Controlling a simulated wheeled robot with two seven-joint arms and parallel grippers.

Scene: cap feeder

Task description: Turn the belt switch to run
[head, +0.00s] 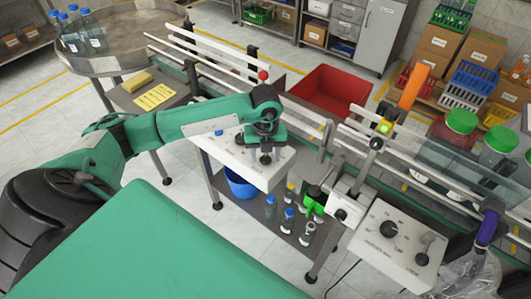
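A white sloped control box (228,150) stands beside the conveyor, left of the middle in the head view. My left gripper (265,150) points down over its right part, where a small dark knob (266,160) shows at the fingertips. The gripper covers most of that area, so I cannot tell whether the fingers are open, shut or touching the knob. The switch's lettering and setting are not readable. A second white panel (372,254), at the right, bears a black dial (388,229) and a lever-like knob (425,235). My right gripper is not in view.
The conveyor's white guard rails (205,55) run diagonally behind the boxes. A red bin (330,90) lies beyond. A lower shelf (300,240) holds small bottles and a green holder. A round table (115,62) with bottles stands upper left.

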